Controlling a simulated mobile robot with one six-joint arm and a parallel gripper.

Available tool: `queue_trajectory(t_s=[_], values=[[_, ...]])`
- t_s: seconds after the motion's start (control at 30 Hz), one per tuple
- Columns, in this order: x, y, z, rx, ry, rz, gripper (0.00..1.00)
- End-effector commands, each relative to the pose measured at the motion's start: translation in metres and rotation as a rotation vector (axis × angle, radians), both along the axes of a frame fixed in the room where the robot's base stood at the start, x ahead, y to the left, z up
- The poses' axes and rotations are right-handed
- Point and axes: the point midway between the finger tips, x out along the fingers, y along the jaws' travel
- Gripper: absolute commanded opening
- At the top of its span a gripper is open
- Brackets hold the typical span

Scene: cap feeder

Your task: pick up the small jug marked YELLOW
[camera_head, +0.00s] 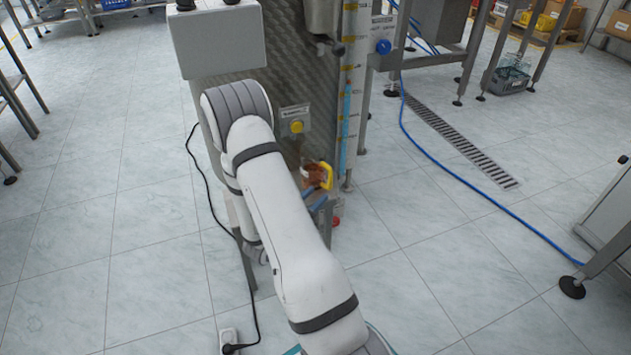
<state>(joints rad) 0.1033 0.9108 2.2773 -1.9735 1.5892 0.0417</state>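A small jug (311,174) with a yellow handle and a reddish-brown body shows just right of my white arm, in front of the feeder machine. It appears to stand on a small metal ledge low on the machine. Its handle points right. I cannot read any marking on it at this size. My arm rises from the bottom of the view, bends at the top left of the machine and goes down behind itself. My gripper is hidden behind my own arm, so its distance from the jug cannot be told.
The machine (284,62) carries a yellow button (296,126) above the jug. A clear vertical tube (347,125) stands to the right. A black cable (205,185) runs down left of my arm. A blue hose (470,198) crosses the tiled floor at right. Open floor lies on both sides.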

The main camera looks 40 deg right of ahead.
Motion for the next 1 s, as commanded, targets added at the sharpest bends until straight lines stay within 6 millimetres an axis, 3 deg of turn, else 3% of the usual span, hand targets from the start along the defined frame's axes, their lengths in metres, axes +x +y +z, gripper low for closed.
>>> queue_trajectory(t_s=[0.5, 0.83, 1.0], values=[[0.017, -0.065, -0.001, 0.0, -0.004, -0.005, 0.35], [0.019, -0.07, 0.001, 0.0, -0.001, -0.002, 0.34], [0.019, -0.07, 0.001, 0.0, -0.001, -0.003, 0.2]])
